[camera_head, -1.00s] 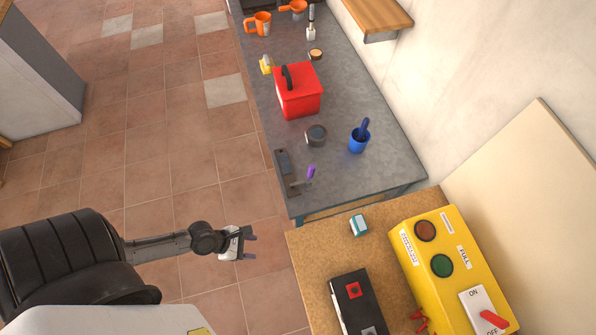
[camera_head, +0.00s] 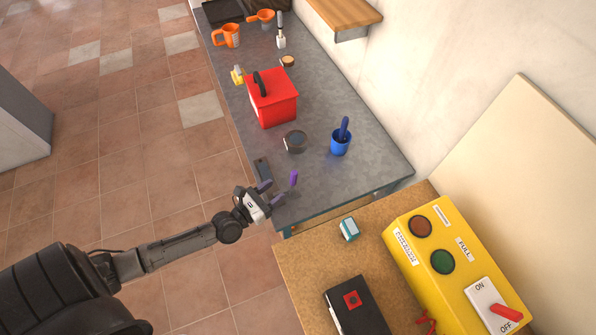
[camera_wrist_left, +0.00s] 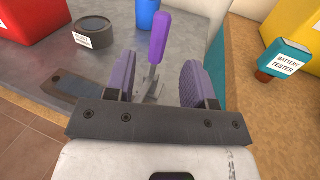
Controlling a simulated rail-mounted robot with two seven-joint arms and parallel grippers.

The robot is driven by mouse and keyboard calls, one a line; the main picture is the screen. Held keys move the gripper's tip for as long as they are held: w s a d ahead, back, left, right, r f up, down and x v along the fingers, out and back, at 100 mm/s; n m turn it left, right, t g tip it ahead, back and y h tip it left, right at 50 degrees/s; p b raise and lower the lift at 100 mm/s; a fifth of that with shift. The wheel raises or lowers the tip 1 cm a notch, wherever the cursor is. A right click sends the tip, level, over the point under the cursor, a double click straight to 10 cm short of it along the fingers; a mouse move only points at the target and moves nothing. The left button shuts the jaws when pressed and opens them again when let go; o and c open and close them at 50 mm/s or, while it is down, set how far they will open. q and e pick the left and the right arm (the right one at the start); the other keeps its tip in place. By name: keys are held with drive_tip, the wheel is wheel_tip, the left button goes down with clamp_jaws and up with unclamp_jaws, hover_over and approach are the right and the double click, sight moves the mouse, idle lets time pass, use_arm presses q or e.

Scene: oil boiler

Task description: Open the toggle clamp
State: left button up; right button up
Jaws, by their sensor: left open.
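The toggle clamp stands at the near left corner of the grey workbench, with a purple handle (camera_head: 293,178) pointing up. In the left wrist view its purple handle (camera_wrist_left: 159,38) rises upright from a metal base (camera_wrist_left: 150,90), seen between my fingers. The clamp's lower part is partly hidden by my gripper. My left gripper (camera_head: 269,192) is open, with purple finger pads beside the clamp at the bench edge; it also shows in the left wrist view (camera_wrist_left: 160,80). The handle is beyond the fingertips, and I cannot tell whether they touch it. My right gripper is not in view.
A dark round tin (camera_head: 295,141), a red box (camera_head: 272,98) and a blue cup (camera_head: 341,142) stand farther back on the bench (camera_head: 375,165). A brown table (camera_head: 300,258) at right holds a battery tester (camera_head: 349,229), a black box (camera_head: 358,305) and a yellow switch box (camera_head: 445,265).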

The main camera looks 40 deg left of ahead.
sight(291, 178)
use_arm(q)
drive_tip(key=w, duration=0.3)
drive_tip(key=w+d+p, duration=0.1)
drive_tip(key=w, duration=0.6)
drive_tip(key=shift+d, duration=0.2)
drive_tip(key=c, duration=0.3)
clamp_jaws()
